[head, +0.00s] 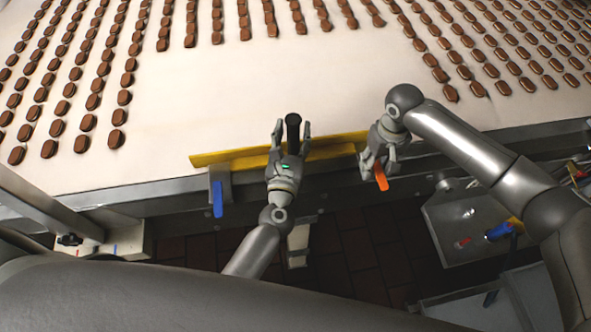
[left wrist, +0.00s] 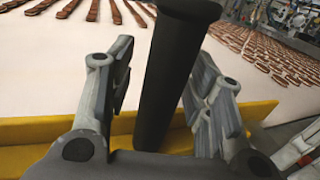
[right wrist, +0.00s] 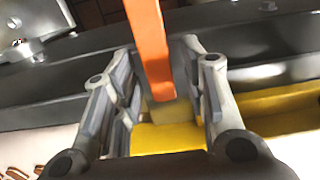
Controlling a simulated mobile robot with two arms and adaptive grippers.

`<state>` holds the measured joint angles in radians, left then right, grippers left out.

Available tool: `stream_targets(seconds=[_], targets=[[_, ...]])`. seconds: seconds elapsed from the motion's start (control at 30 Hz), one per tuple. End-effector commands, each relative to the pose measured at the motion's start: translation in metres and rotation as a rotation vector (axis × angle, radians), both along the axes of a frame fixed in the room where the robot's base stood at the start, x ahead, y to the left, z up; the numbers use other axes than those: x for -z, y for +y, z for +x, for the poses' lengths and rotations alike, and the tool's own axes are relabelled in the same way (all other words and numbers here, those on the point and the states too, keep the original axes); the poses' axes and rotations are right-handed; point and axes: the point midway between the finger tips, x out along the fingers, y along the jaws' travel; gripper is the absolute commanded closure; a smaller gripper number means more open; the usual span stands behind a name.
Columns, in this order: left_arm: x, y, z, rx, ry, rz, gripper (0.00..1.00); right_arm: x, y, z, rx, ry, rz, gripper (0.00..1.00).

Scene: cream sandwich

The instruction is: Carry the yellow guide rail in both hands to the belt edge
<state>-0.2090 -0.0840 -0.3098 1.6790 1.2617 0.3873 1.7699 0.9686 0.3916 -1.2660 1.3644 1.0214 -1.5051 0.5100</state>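The yellow guide rail (head: 225,157) lies along the near edge of the belt. It also shows in the left wrist view (left wrist: 40,132) and the right wrist view (right wrist: 168,138). My left gripper (head: 291,133) is over the middle of the rail, its fingers apart on either side of an upright black post (left wrist: 175,75), with gaps visible. My right gripper (head: 378,163) points down at the rail's right part, fingers apart, with an orange lever (right wrist: 150,40) showing between them. The gripper hides part of the rail there.
A grey clamp with a blue lever (head: 217,198) is at the rail's left end. Rows of chocolate-brown pieces (head: 115,138) lie on the cream belt (head: 200,105), with a bare stretch behind the rail. A grey metal box (head: 455,225) stands below at right.

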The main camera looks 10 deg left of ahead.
Motion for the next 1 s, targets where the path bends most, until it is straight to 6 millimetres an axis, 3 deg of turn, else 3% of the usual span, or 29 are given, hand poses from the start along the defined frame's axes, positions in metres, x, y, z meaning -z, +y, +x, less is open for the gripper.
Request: stream_targets(seconds=[0.27, 0.7, 1.0], targets=[[0.001, -0.001, -0.007, 0.001, 0.002, 0.000, 0.53, 0.000, 0.000, 0.000, -0.001, -0.001, 0.001, 0.60], [0.001, -0.008, -0.092, 0.002, 0.003, 0.002, 0.53, 0.000, 0.001, 0.000, -0.001, -0.001, 0.001, 0.60], [0.000, -0.010, -0.120, 0.000, -0.001, 0.000, 0.53, -0.003, 0.001, 0.000, -0.001, -0.001, 0.002, 0.60]])
